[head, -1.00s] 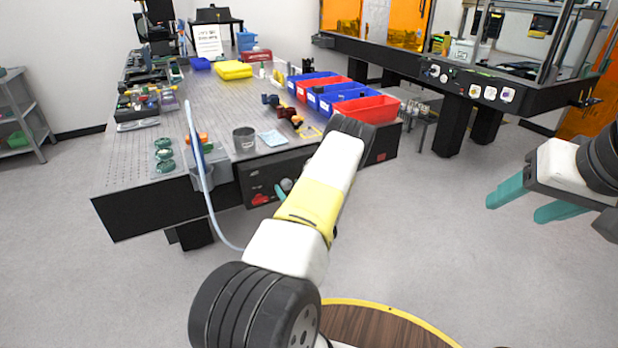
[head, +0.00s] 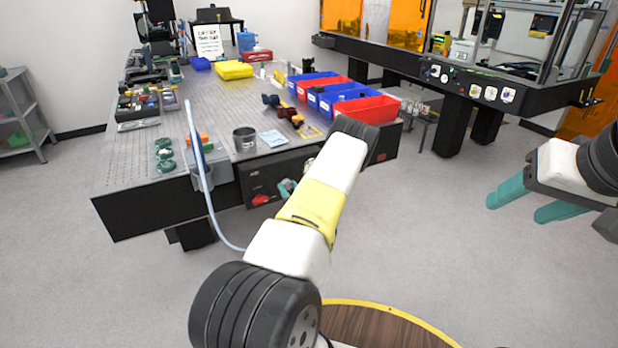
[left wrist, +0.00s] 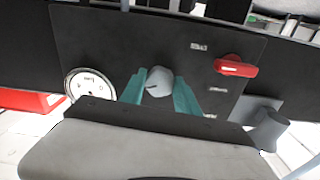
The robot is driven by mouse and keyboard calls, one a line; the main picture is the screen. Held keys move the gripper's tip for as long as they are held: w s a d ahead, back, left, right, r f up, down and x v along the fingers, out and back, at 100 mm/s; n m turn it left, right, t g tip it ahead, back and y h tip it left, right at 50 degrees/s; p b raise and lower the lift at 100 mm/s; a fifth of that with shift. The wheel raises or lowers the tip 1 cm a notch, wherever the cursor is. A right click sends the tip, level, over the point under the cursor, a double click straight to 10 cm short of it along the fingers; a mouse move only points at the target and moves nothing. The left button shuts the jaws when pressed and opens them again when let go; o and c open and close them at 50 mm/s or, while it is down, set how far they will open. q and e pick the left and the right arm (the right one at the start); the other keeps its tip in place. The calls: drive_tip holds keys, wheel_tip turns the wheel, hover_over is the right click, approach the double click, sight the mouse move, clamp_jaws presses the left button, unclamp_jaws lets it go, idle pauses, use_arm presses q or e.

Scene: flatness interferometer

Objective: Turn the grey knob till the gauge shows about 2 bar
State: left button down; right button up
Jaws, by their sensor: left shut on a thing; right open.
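The grey knob (left wrist: 158,82) is on a dark panel (left wrist: 120,45) on the table's front side. My left gripper (left wrist: 159,88) is shut on it, with one teal finger on each side in the left wrist view. In the head view my left gripper (head: 287,188) is partly hidden behind my own arm. The round white gauge (left wrist: 90,86) is beside the knob, to its left in the left wrist view; its reading is too small to tell. My right gripper (head: 520,203) is open and empty, over the floor at the right, away from the panel.
A red handle (left wrist: 236,66) is on the same panel, right of the knob in the left wrist view. A pale hose (head: 204,190) hangs over the table edge left of the panel. Bins, a dark cup (head: 244,140) and parts stand on the perforated table (head: 215,105).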

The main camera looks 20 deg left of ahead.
use_arm(q)
drive_tip(key=c, duration=0.9)
unclamp_jaws()
drive_tip(key=shift+d, duration=0.1)
drive_tip(key=v, duration=0.7)
drive_tip(key=shift+s+d, duration=0.15)
drive_tip(key=shift+s, duration=0.15)
drive_tip(key=shift+w, duration=0.1)
